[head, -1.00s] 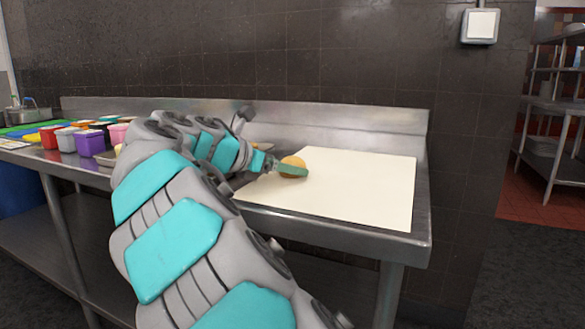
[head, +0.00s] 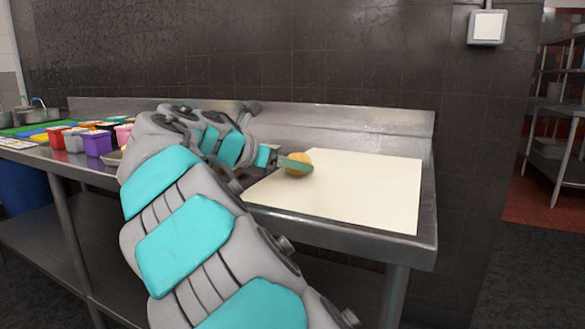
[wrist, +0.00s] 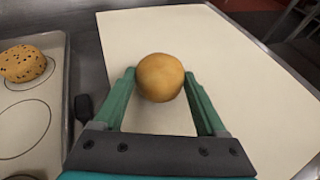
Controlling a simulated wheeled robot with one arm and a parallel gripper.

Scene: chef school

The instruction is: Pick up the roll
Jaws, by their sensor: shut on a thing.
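The roll (wrist: 160,78) is a round, golden-brown bun in the wrist view. It also shows in the head view (head: 299,160) at the left part of the cream board. My gripper (wrist: 160,84) has its two green fingers on either side of the roll and is shut on it. In the head view my gripper (head: 297,166) partly covers the roll. I cannot tell whether the roll touches the board or is just above it.
The cream board (head: 365,188) lies on a steel table (head: 424,222) with a raised back edge against a dark tiled wall. A tray (wrist: 48,120) with a seeded bun (wrist: 22,63) is left of the board. Coloured containers (head: 97,143) stand at the far left.

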